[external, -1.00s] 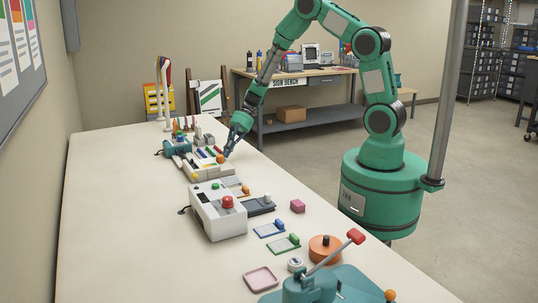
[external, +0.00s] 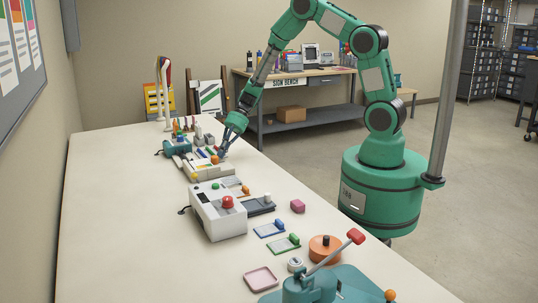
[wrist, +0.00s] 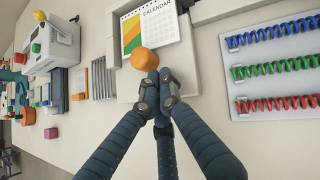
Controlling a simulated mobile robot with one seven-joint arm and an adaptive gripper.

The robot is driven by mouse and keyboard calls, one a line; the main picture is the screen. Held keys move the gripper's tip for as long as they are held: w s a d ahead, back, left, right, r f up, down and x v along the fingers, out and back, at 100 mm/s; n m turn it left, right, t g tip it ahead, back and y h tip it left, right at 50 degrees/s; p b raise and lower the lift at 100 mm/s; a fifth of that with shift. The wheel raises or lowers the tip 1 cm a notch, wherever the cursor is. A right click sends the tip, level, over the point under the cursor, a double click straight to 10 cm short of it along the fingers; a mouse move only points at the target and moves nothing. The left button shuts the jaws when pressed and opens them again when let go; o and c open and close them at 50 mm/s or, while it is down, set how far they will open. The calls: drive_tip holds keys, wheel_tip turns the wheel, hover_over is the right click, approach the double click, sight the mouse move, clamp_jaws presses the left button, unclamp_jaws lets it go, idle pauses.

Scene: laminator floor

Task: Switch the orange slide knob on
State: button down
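The orange slide knob (wrist: 144,58) is a rounded orange knob at the edge of the pale laminator, beside the calendar sheet (wrist: 150,22) in the wrist view. In the external view the knob (external: 215,160) shows on the pale machine (external: 212,171) towards the far end of the bench. My gripper (wrist: 157,82) has its fingers brought together, with the tips right against the knob's near side. The knob lies beyond the tips, not between them. In the external view my gripper (external: 223,153) is low over the machine. The slot under the knob is hidden.
A rack of blue, green and red coils (wrist: 275,70) lies to the right in the wrist view. A white box with a red button (external: 218,210) stands nearer on the bench, with a smaller orange knob (external: 246,190) beside it. The bench's left side is clear.

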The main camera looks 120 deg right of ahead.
drive_tip(key=shift+s+d, duration=0.25)
drive_tip(key=shift+s, duration=0.15)
drive_tip(key=shift+s+d+r+p, duration=0.1)
drive_tip(key=shift+s+d+p, duration=0.15)
drive_tip(key=shift+s, duration=0.3)
drive_tip(key=shift+s+d+p, duration=0.15)
drive_tip(key=shift+s+d, duration=0.1)
drive_tip(key=shift+s, duration=0.25)
drive_tip(key=p+v, duration=0.1)
drive_tip(key=v, duration=0.9)
drive_tip(key=shift+p, duration=0.35)
drive_tip(key=shift+w, duration=0.1)
drive_tip(key=w+a+r+n+g, duration=0.2)
drive_tip(key=w+a+r+n, duration=0.2)
drive_tip(key=a+r+n, duration=0.55)
drive_tip(key=w+a+r+n+g, duration=0.2)
drive_tip(key=w+a+r+n, duration=0.2)
drive_tip(key=a+r, duration=1.05)
drive_tip(key=s+a+r+n+h, duration=0.1)
drive_tip(key=s+a+r+n, duration=0.1)
drive_tip(key=s+a+n, duration=0.3)
drive_tip(key=s+a+r+n+t+h, duration=0.1)
drive_tip(key=s+a+r+n, duration=0.2)
drive_tip(key=a, duration=1.1)
drive_tip(key=s+a+r+n+h, duration=0.2)
drive_tip(key=s+a+r+n, duration=0.1)
drive_tip(key=s+a+n, duration=0.5)
drive_tip(key=shift+s+a+n+t, duration=0.15)
drive_tip(key=shift+a+n+t, duration=0.15)
drive_tip(key=shift+a+n, duration=0.3)
